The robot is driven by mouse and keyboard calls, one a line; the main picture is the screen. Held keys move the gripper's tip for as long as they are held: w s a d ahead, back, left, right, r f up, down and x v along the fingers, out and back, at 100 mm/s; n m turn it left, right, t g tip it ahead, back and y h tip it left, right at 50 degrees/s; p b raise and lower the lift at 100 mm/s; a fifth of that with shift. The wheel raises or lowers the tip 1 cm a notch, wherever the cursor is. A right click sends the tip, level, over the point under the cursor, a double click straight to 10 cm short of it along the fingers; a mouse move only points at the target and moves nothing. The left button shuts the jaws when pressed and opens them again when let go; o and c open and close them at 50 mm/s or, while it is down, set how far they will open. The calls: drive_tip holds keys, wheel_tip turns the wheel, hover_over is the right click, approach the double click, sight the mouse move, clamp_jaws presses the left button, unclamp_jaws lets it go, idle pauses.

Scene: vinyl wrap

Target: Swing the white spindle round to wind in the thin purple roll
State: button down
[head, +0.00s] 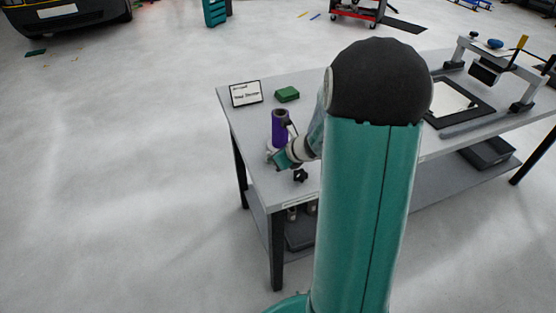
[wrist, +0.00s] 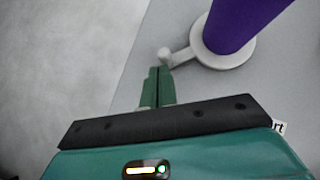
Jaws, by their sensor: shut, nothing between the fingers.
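The thin purple roll (head: 279,127) stands upright near the left end of the grey table. In the wrist view the purple roll (wrist: 236,22) rises from a round white spindle base (wrist: 222,52). A white crank arm with a round knob (wrist: 166,55) reaches left from that base. My gripper (wrist: 158,72) has its two green fingers together with nothing between them, their tips just below the knob; I cannot tell whether they touch it. In the head view my gripper (head: 281,160) is low beside the roll, and my arm hides part of the table.
A small sign (head: 246,93) and a green block (head: 287,94) stand behind the roll. A framed press-like device (head: 485,70) stands on the right. The table's left edge is close to the spindle.

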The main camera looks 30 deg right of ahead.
drive_tip(key=shift+w+a, duration=1)
drive_tip(key=shift+w, duration=0.2)
drive_tip(key=shift+w+a, duration=0.25)
drive_tip(key=shift+w, duration=0.2)
drive_tip(key=shift+w+a, duration=0.1)
drive_tip(key=shift+w, duration=0.05)
